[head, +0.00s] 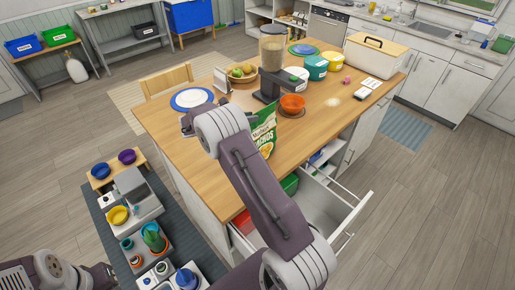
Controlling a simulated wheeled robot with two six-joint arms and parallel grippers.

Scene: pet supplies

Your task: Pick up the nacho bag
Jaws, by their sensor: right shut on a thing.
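The nacho bag (264,134) is green and white with printed lettering and a picture of round yellow chips. It is upright at the near side of the wooden island top, directly behind my right arm (252,180), which covers its left part. My right gripper is shut on the bag; its fingertips are mostly hidden behind my own arm. I cannot tell whether the bag's bottom touches the counter. My left arm (55,272) is low in the bottom left corner, away from the bag; its fingers are too unclear to read.
An orange bowl (292,104), a food dispenser (272,52), a fruit basket (241,72) and a blue-rimmed plate (191,99) stand on the island (170,148). An open drawer (325,208) juts out at the right. A low stand (98,182) with bowls is at the left.

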